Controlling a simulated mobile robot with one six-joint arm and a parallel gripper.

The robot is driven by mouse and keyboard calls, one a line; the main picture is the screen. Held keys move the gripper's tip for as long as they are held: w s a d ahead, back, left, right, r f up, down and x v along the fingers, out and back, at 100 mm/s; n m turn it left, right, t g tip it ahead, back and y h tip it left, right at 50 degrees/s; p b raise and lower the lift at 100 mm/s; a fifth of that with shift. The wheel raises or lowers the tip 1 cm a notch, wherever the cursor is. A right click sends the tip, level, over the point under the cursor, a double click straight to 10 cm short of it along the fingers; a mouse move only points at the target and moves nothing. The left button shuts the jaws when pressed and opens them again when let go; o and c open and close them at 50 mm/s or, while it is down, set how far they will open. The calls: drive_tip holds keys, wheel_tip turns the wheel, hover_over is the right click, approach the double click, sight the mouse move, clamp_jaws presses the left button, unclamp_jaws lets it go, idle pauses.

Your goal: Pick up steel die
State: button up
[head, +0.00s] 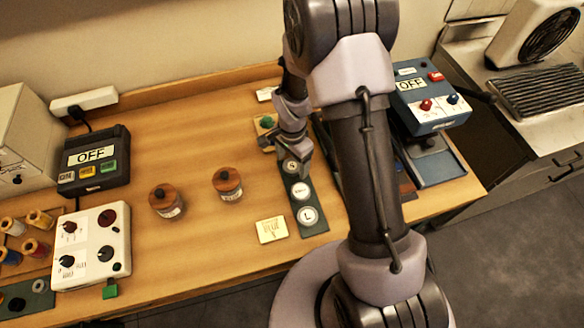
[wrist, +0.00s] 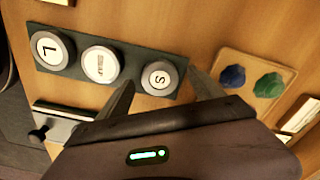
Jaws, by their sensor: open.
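Three round metal-rimmed dies stand in a row on a dark green strip (head: 315,230). In the wrist view they are marked L (wrist: 52,50), a small unreadable word (wrist: 100,64) and S (wrist: 159,77). In the head view the S die (head: 291,166) is at the far end, the middle die (head: 301,190) next to it and the L die (head: 307,215) nearest. No marking that I can read says steel. My gripper (wrist: 162,80) is open and empty, its two fingertips on either side of the S die. Contact cannot be told. In the head view my gripper (head: 296,156) is partly hidden.
A tan tray (wrist: 257,80) with a blue and a green piece lies right of the strip in the wrist view. Two wooden-topped jars (head: 165,200) (head: 228,183) and a cream card (head: 271,229) stand left of it. A blue control box (head: 430,100) is at right.

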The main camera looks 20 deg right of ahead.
drive_tip(key=shift+f, duration=0.45)
drive_tip(key=shift+r, duration=0.1)
clamp_jaws()
